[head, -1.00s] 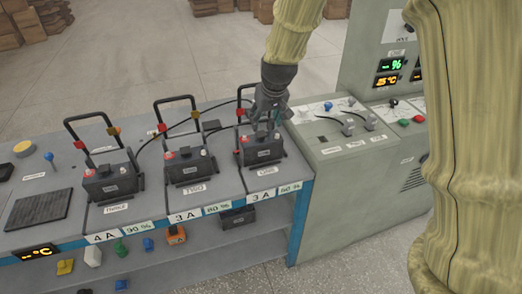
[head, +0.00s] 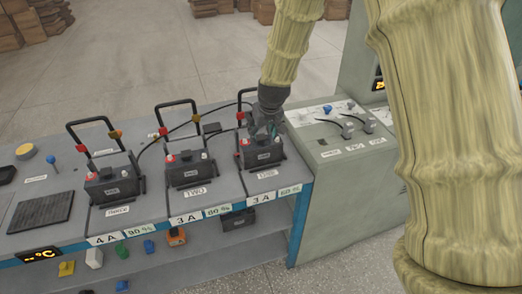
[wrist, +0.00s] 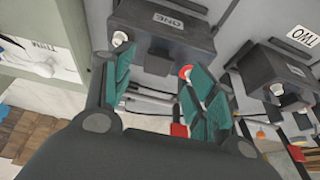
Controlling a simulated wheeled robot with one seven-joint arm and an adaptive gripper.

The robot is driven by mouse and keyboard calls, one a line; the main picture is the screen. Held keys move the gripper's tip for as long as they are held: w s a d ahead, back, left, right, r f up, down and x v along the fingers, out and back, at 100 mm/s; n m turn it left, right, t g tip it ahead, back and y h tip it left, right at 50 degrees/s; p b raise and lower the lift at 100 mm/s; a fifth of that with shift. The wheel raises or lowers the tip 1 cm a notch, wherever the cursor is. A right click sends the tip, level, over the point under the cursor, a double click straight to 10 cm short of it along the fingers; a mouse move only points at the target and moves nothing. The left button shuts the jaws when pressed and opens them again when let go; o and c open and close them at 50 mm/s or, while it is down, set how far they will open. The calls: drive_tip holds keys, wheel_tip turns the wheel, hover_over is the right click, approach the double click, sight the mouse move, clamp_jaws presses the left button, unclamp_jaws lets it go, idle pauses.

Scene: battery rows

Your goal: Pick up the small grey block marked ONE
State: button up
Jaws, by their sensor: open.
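The small dark grey block marked ONE (head: 262,153) is the rightmost of three similar blocks on the bench. In the wrist view the block (wrist: 150,52) is at the top, its label upside down, with a white and a red terminal toward my fingers. My gripper (head: 267,131) is just above and behind it in the head view, partly hiding its top. In the wrist view my gripper (wrist: 155,72) is open, its teal finger pads apart with the terminals near their tips. I cannot tell whether the pads touch the block.
The block marked TWO (head: 190,171) stands to the left, and another similar block (head: 112,185) farther left. Upright black handles with clamps and cables rise behind the blocks. A grey-green console (head: 337,178) stands on the right. Small coloured objects lie on the lower shelf.

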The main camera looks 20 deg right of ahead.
sight(261, 137)
drive_tip(key=shift+p+x, duration=0.4)
drive_tip(key=shift+x, duration=1.45)
drive_tip(key=shift+w+d, duration=0.1)
drive_tip(key=shift+d, duration=0.05)
clamp_jaws()
drive_tip(key=shift+w+r, duration=0.1)
drive_tip(key=shift+r, duration=0.05)
